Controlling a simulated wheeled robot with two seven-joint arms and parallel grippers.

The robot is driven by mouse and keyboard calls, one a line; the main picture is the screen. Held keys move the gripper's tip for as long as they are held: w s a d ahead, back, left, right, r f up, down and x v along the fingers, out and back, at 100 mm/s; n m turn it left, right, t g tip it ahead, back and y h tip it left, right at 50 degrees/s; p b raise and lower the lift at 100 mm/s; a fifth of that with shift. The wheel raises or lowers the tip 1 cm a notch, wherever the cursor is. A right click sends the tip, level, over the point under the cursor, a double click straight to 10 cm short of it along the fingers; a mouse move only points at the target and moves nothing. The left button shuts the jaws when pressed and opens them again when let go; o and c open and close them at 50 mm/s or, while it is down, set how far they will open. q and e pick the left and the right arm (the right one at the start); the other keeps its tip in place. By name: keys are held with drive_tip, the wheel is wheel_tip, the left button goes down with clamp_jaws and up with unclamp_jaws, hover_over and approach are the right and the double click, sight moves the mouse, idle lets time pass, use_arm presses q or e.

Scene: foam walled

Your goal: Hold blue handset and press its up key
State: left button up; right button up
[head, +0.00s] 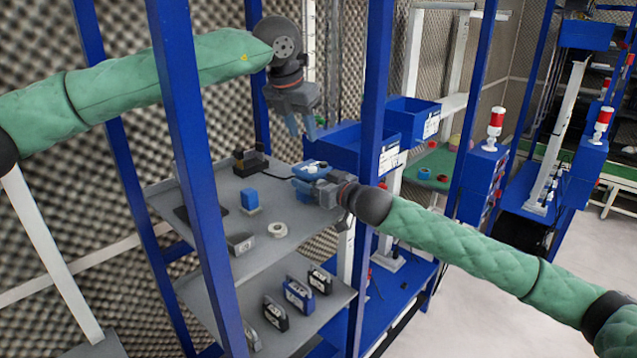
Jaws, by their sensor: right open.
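A small blue handset (312,167) with pale marks on its top face shows at the right end of the upper grey shelf. My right gripper (303,187) is open, reaching in from the right, right at the handset. I cannot tell whether its fingers touch the handset, as the gripper hides part of it. The up key is too small to make out. My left gripper (302,128) hangs above the handset, fingers pointing down, apart and empty, clear of the handset.
The upper shelf (195,193) also holds a blue block (249,199), a white ring (278,230) and a dark holder (250,161). Several cased devices stand on the lower shelf (334,300). Blue posts (190,150) stand close to both arms. Blue bins (345,148) are behind.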

drive_tip(key=c, duration=1.2)
use_arm(q)
clamp_jaws()
idle(0.8)
